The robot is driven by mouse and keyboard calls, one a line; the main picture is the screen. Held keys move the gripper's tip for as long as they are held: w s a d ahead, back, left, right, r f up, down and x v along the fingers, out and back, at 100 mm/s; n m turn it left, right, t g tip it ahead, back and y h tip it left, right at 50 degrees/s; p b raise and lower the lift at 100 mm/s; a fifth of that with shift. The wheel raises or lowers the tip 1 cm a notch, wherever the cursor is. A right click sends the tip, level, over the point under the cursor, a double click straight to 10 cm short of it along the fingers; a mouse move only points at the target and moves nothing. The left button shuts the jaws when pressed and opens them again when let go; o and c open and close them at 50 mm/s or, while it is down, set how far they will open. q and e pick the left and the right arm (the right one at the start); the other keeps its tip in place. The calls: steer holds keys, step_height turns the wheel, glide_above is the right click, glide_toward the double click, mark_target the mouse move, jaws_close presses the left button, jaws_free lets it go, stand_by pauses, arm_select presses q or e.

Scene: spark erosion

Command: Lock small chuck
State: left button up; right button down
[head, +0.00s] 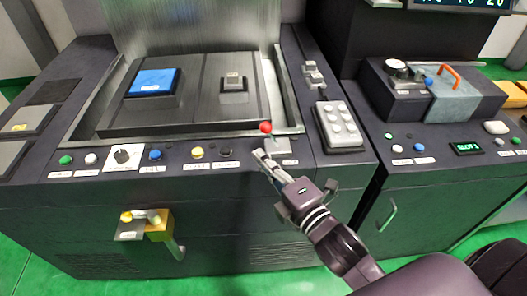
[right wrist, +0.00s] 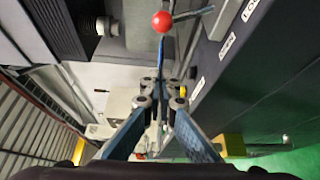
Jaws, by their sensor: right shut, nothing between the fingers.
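A small grey chuck (head: 234,83) sits on the right half of the dark work plate inside the machine's tank. At the front right rim of the tank, a lever with a red ball knob (head: 265,128) stands on a small grey base (head: 280,147). In the right wrist view the red ball (right wrist: 162,21) and its metal rod lie beyond my fingertips. My right gripper (head: 263,157) is shut and empty, just in front of and below the red ball; contact with the lever cannot be told. In the right wrist view its fingers (right wrist: 161,88) are together. My left gripper is not in view.
A larger blue-topped block (head: 152,82) sits on the plate's left half. A row of buttons and a rotary knob (head: 124,156) line the front panel. A grey studded box (head: 339,126) stands right of the lever. A second console (head: 432,92) is at right.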

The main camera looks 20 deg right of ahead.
mark_target(271, 137)
steer(key=p+x, duration=0.1)
steer(key=x, duration=0.7)
steer(key=shift+r+p, duration=0.2)
steer(key=shift+p, duration=0.15)
steer(key=shift+s+d+p, duration=0.1)
steer(key=shift+d+p, duration=0.6)
steer(key=shift+d, duration=1.2)
steer(key=shift+d+r+m+t+b, duration=0.15)
steer(key=shift+d+m+t+b, duration=0.15)
steer(key=shift+d+m, duration=0.1)
steer(key=shift+s+d+r+m+t+b, duration=0.2)
steer(key=shift+d+m+t+b, duration=0.15)
steer(key=shift+m, duration=0.25)
steer(key=d+m+b, duration=0.1)
steer(key=d+m+t+b, duration=0.1)
steer(key=m, duration=0.1)
steer(key=shift+s+d+r+t, duration=0.15)
steer(key=shift+s+d+t, duration=0.1)
steer(key=shift+s, duration=0.05)
steer(key=shift+s+d+r+m+t+h+b, duration=0.15)
steer(key=shift+d+m+t+h+b, duration=0.3)
steer(key=shift+m, duration=0.5)
steer(key=shift+s+d+f+m+t+h+b, duration=0.15)
steer(key=shift+d+m+b, duration=0.25)
steer(key=shift+d+m, duration=0.45)
steer(key=shift+s+d+r+m+t+h+b, duration=0.15)
steer(key=shift+d+m+t+h+b, duration=0.25)
steer(key=shift+m, duration=0.7)
